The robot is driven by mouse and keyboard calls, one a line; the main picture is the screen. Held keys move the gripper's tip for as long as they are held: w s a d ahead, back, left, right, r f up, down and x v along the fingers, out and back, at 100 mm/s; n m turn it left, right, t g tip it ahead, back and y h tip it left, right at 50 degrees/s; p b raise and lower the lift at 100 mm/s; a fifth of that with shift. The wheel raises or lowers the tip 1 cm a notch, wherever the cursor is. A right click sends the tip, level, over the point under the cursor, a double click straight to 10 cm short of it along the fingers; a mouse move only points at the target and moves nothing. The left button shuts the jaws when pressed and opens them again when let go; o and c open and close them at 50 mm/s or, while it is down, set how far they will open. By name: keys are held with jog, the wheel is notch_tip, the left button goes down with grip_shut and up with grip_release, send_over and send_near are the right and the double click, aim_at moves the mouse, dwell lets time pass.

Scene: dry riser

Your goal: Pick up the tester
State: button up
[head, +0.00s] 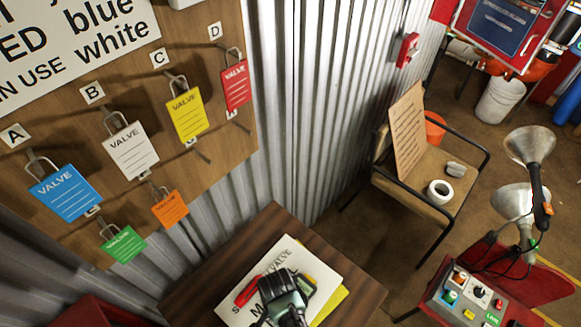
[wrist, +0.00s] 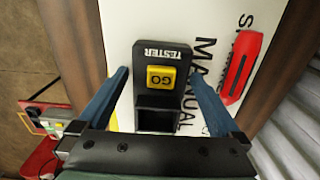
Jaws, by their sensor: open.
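The tester (wrist: 172,55) is a black block with a yellow GO button and a dark screen. In the wrist view it lies on a white manual (wrist: 120,30). My gripper (wrist: 160,74) is open, with one blue finger on each side of the tester and a gap to it on both sides. I cannot tell how far the fingertips are above the manual. In the head view my gripper (head: 285,288) is over the manual (head: 285,255) and mostly hides the tester.
A red object (wrist: 240,68) lies on the manual beside the tester. The manual rests on a dark wooden table (head: 222,268) by a corrugated wall. A board with several coloured valve tags (head: 131,150) hangs at left.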

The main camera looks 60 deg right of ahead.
jog(key=c, duration=1.5)
jog(key=shift+r, duration=0.1)
